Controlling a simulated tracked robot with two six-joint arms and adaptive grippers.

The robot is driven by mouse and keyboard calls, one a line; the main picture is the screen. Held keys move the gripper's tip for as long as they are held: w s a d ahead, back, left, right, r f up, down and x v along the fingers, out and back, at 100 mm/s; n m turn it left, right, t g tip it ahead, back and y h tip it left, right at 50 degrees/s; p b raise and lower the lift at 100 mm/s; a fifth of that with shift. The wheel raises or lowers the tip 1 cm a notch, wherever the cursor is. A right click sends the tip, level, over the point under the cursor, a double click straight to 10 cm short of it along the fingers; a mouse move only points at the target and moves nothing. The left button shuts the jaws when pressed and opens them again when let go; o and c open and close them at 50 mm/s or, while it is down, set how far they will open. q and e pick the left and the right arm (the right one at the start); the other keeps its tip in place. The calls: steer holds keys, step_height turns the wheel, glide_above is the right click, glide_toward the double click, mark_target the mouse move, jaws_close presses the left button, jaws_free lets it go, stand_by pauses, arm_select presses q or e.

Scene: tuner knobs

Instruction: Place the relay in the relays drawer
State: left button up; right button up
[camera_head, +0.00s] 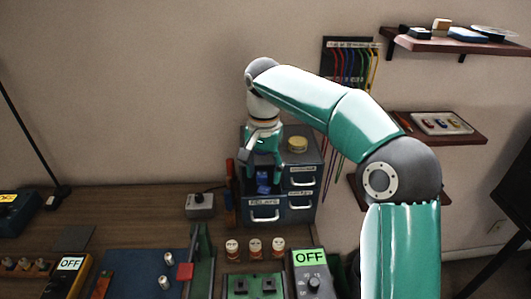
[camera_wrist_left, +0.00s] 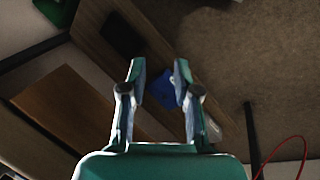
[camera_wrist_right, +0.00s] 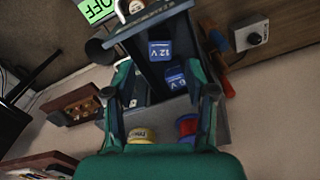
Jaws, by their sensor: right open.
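The relays drawer (camera_head: 265,212) is pulled out at the lower left of the grey cabinet; its front reads RELAYS. A blue relay (camera_head: 263,184) shows inside it. In the right wrist view two blue relays lie in the open drawer, one marked 12 V (camera_wrist_right: 160,50) and one partly hidden, seemingly 6 V (camera_wrist_right: 176,77). My right gripper (camera_head: 263,160) is over the drawer, fingers pointing down. In the right wrist view its fingers (camera_wrist_right: 158,78) are apart with nothing gripped. My left gripper (camera_wrist_left: 160,70) is open and empty, outside the head view.
The cabinet (camera_head: 303,205) has other closed drawers and a yellow-topped spool (camera_head: 297,144) on top. A grey knob box (camera_head: 200,205) stands left of it. Three small jars (camera_head: 254,248) and a meter reading OFF (camera_head: 312,270) stand in front. Shelves (camera_head: 440,45) hang at right.

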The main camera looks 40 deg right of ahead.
mark_target(264, 190)
step_height(264, 190, up, 5)
steer(key=shift+r+p, duration=0.1)
steer(key=shift+p, duration=0.3)
stand_by(0.4)
